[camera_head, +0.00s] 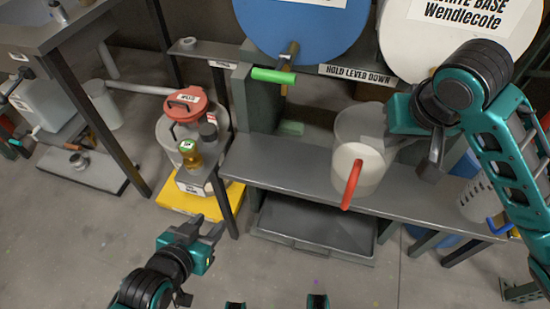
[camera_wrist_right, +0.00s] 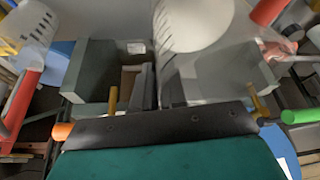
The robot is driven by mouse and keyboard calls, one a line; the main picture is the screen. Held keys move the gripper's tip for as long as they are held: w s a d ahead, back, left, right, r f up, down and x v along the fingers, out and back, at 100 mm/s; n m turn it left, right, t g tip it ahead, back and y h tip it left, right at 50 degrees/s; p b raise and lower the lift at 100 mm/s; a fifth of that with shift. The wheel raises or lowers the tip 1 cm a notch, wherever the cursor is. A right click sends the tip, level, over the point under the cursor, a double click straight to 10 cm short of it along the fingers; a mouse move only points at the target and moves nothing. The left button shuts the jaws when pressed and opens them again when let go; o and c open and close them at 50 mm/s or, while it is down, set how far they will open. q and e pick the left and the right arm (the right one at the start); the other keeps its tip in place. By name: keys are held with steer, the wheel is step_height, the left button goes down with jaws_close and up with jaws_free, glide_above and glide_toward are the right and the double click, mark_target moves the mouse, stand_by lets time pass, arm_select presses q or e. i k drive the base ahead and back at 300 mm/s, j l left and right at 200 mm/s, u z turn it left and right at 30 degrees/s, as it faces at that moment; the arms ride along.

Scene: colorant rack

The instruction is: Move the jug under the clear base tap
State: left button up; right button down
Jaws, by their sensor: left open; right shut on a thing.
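The jug (camera_head: 352,128) is translucent and white with a red handle, at the front of the grey bench in the head view. My right gripper (camera_head: 388,143) is shut on its upper right side. The jug's translucent wall (camera_wrist_right: 185,70) fills the middle of the right wrist view. I cannot tell whether its base touches the bench. A tap with a green lever (camera_head: 274,76) hangs below the blue drum, left of the jug. The tap under the white "…ITE BASE" drum (camera_head: 440,35) is hidden in the head view. My left gripper (camera_head: 208,240) is open and empty, low over the floor.
The grey bench (camera_head: 290,165) has bare surface left of the jug; a dark tray (camera_head: 315,225) lies below it. A drum with a red lid (camera_head: 186,103) and a small amber bottle (camera_head: 189,153) stand left. A blue-handled container (camera_head: 478,198) is at right.

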mark_target(284, 165)
steer(key=i+j, duration=0.1)
steer(key=j, duration=0.5)
steer(key=i+j, duration=0.1)
steer(key=j, duration=0.5)
steer(key=i, duration=0.4)
